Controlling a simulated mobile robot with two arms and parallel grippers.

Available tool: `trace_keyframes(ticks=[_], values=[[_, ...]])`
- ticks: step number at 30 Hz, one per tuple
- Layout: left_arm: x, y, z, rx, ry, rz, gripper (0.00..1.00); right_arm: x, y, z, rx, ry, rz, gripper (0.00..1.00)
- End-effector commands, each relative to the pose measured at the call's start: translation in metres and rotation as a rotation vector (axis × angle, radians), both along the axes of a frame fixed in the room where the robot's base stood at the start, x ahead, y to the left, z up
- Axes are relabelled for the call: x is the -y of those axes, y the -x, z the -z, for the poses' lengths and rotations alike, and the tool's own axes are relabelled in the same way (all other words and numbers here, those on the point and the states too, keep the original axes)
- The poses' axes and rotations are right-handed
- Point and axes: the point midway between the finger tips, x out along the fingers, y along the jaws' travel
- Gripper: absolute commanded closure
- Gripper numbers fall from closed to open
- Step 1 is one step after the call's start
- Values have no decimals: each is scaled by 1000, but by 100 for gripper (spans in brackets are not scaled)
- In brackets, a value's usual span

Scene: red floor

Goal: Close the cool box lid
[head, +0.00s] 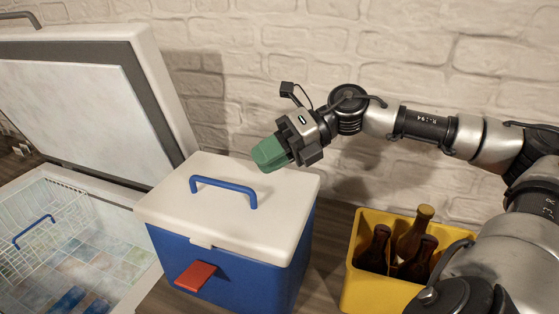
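The cool box has a blue body (225,275) and a white lid (225,215) with a blue handle (222,190) on top. The lid lies down over the body, and I see no clear gap along its front edge. A red piece (195,276) sticks out from the front below the lid. My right gripper (268,154) is just above the lid's back right part, pointing down to the left. Its green fingertips look shut together, with nothing seen between them. Whether they touch the lid is hard to tell. My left gripper is out of view.
An open chest freezer stands at the left, its lid (75,100) raised and a white wire basket (40,225) inside. A yellow crate (375,290) with brown bottles (414,235) stands at the right, below my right arm. A white brick wall (240,60) is behind.

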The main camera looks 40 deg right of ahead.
Motion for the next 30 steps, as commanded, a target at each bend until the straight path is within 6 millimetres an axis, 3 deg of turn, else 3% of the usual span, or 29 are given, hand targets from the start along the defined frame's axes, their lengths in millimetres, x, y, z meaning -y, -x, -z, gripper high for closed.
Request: trace_keyframes(ticks=[7, 25, 30], values=[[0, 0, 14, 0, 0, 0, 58, 21, 9, -9, 0, 2, 0, 77], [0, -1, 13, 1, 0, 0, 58, 23, 10, -11, 1, 0, -2, 77], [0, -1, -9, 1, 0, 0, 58, 23, 10, -34, 0, 1, -1, 77]])
